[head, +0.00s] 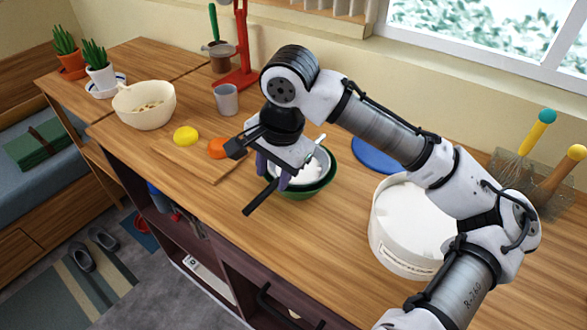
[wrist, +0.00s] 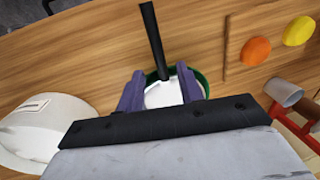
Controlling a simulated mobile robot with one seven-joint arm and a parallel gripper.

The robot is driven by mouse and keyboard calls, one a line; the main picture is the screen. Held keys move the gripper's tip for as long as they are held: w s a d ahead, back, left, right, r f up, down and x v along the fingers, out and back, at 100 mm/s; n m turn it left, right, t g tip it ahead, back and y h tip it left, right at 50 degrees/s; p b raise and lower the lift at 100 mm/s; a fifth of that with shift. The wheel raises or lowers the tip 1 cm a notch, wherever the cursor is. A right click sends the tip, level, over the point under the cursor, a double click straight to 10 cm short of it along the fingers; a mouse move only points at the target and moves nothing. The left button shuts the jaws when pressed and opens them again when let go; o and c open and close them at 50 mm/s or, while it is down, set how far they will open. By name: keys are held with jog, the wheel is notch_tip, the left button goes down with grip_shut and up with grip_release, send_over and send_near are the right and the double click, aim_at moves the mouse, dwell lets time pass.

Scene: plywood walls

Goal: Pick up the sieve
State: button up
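The sieve (head: 260,198) has a black handle and a pale bowl part that rests in a green bowl (head: 326,186) on the wooden counter. Something white is inside it. The sieve's handle (wrist: 152,35) points away from the bowl toward the counter's front edge. My gripper (head: 273,174) is over the bowl's near rim, with its purple fingers apart. In the wrist view my gripper (wrist: 162,80) has one finger on each side of the handle's inner end, with gaps visible. I cannot tell how far the fingertips are above the handle. My gripper hides part of the sieve in the head view.
A large white round container (head: 410,225) stands right of the bowl, below my arm. A blue plate (head: 376,152) is behind. To the left are an orange fruit (head: 219,148), a yellow fruit (head: 186,136), a grey cup (head: 226,99) and a cream bowl (head: 144,108).

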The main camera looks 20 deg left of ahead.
aim_at(268, 189)
jog(key=shift+s+a+f+p, duration=0.1)
jog(key=shift+a+f+p, duration=0.15)
jog(key=shift+f, duration=0.7)
jog(key=shift+w+a+f+p, duration=0.1)
jog(key=shift+a+f+p, duration=0.1)
jog(key=shift+f, duration=0.7)
jog(key=shift+s+a+f+p, duration=0.1)
jog(key=shift+a+f+p, duration=0.15)
jog(key=shift+f, duration=0.7)
grip_shut()
